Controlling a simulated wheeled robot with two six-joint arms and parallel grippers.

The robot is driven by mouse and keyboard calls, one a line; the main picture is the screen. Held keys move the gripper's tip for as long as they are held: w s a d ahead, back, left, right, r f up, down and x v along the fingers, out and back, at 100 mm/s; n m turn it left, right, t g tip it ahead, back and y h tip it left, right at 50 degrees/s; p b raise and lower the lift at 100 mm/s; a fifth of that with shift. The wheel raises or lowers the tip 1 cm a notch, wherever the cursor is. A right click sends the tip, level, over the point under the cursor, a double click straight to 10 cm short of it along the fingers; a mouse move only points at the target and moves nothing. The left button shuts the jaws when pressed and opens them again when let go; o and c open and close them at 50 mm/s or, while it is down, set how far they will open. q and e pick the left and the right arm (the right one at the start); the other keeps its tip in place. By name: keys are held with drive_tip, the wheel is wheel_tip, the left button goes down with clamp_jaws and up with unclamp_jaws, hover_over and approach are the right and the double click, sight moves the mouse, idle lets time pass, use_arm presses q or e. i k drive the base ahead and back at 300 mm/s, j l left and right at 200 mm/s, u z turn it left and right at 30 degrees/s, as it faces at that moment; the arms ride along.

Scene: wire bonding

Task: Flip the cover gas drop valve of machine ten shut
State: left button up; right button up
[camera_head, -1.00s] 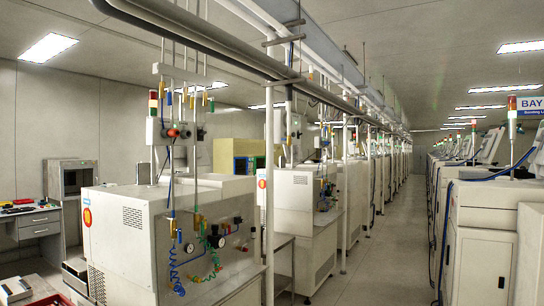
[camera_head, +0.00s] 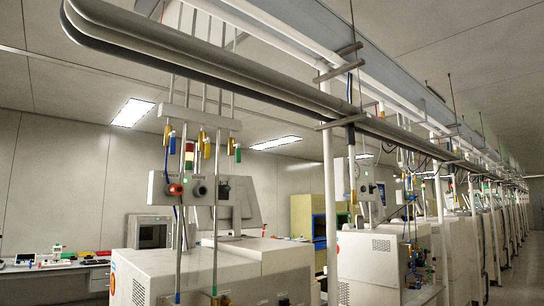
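Several small drop valves with yellow and blue handles (camera_head: 206,145) hang below a pale crossbar (camera_head: 200,119), on thin vertical pipes above the nearest machine (camera_head: 210,268). Some handles hang along their pipes; their exact angles are too small to tell. A similar group of valves stands at the second machine (camera_head: 375,262), farther right. I can read no machine number, so I cannot tell which machine is ten or which valve is its cover gas valve. Neither of my grippers is in view.
Thick grey pipes (camera_head: 230,66) run overhead along the row of machines. A grey control box (camera_head: 185,188) with a red knob and a signal tower stand at the nearest machine. A white post (camera_head: 331,200) rises beside it. A cluttered bench (camera_head: 55,266) is at the left.

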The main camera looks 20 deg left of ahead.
sight(238, 155)
drive_tip(key=i+u, duration=0.25)
drive_tip(key=u, duration=0.15)
drive_tip(key=i+u, duration=0.25)
drive_tip(key=u, duration=0.15)
drive_tip(key=i+l+u, duration=0.2)
drive_tip(key=u, duration=0.2)
